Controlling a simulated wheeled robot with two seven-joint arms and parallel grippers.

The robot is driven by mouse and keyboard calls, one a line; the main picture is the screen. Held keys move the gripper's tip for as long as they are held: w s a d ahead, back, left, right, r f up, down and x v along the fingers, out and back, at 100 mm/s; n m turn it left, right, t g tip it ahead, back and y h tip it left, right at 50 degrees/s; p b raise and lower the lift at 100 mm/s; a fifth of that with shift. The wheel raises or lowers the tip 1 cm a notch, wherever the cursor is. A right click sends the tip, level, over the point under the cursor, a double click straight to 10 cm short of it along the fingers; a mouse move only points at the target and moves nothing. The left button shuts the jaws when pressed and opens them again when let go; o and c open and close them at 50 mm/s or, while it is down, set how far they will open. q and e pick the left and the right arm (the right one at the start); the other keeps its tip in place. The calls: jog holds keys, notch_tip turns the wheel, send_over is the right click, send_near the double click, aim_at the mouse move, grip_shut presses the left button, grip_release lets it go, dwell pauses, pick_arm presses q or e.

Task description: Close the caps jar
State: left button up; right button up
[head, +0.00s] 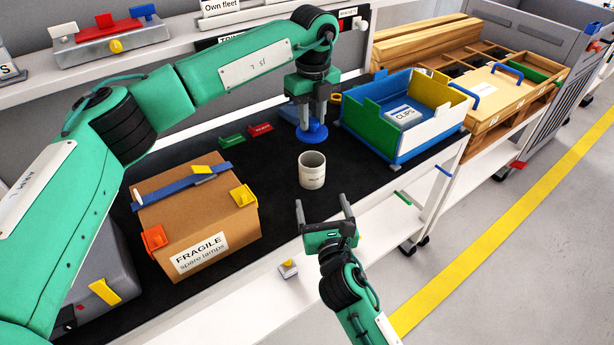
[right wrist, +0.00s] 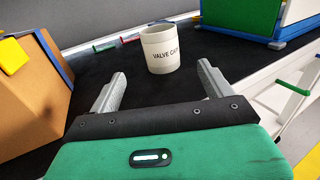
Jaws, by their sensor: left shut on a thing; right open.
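The caps jar (head: 312,171) is a pale grey-white cylinder standing upright and open-topped on the black mat. In the right wrist view the jar (right wrist: 160,50) shows a label starting "VALVE CA". My left gripper (head: 308,128) points down and is shut on a round blue lid (head: 311,134), held behind the jar in the picture and apart from it. My right gripper (head: 325,207) is open and empty, in front of the jar, its fingers pointing toward it. In the right wrist view its fingers (right wrist: 158,88) lie either side below the jar, not touching it.
A cardboard box (head: 190,215) marked "FRAGILE spare lamps" stands left of the jar. A blue, green and white bin (head: 365,128) with a "CLIPS" box stands at the right. Green (head: 232,141) and red (head: 260,130) small pieces lie behind. The mat around the jar is clear.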

aim_at(314, 176)
pick_arm(q)
jog(key=shift+s+r, duration=0.1)
jog(key=shift+s, duration=0.05)
pick_arm(e)
jog(key=shift+s+r, duration=0.1)
jog(key=w, duration=0.4)
jog(key=w+a, duration=0.1)
jog(key=w, duration=0.3)
jog(key=w+a, duration=0.1)
jog(key=w, duration=0.3)
jog(key=shift+a, duration=0.1)
jog(key=shift+s, duration=0.1)
jog(key=c, duration=1.5)
pick_arm(q)
jog(key=shift+f, duration=2.5)
pick_arm(e)
jog(key=shift+o, duration=0.2)
pick_arm(q)
jog(key=shift+f, duration=0.15)
jog(key=shift+f, duration=0.75)
jog(key=shift+f, duration=0.65)
